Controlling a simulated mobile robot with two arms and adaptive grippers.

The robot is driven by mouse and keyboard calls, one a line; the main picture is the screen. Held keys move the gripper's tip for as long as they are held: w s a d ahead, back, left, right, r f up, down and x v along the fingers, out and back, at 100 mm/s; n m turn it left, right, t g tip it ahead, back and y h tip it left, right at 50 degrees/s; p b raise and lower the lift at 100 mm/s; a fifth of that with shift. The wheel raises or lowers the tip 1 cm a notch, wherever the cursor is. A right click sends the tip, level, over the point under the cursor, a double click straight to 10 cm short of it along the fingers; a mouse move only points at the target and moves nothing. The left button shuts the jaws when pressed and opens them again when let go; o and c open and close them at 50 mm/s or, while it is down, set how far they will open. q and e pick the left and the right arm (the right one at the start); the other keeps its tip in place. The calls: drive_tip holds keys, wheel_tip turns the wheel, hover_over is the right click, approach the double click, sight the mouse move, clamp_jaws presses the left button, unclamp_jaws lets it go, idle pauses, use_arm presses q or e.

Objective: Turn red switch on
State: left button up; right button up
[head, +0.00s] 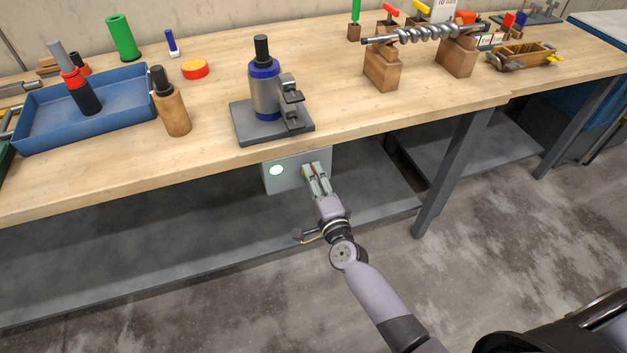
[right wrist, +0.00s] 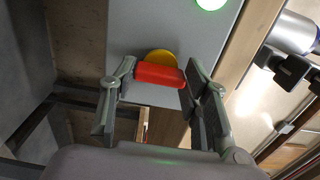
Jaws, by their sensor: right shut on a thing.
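A grey switch box (head: 290,174) hangs under the front edge of the workbench in the head view. A round green light (head: 276,170) glows on its left side and also shows at the top of the right wrist view (right wrist: 211,3). The red switch (right wrist: 158,76) sits on a yellow round base (right wrist: 161,57) on the box face in the right wrist view. My right gripper (head: 316,172) is at the box, its fingers shut on the red switch from both sides. In the head view the fingers mostly hide the switch. My left gripper is not in view.
The wooden workbench top (head: 210,160) runs above the box, with a grey lower shelf (head: 150,255) below. A grey and blue device on a stand (head: 265,95) is above the box. A blue tray (head: 125,122) is at left. A table leg (head: 452,175) stands to the right.

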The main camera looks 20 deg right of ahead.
idle(0.3)
drive_tip(key=o, duration=1.2)
drive_tip(key=shift+c, duration=0.2)
drive_tip(key=s, duration=1.2)
drive_tip(key=shift+d, duration=0.2)
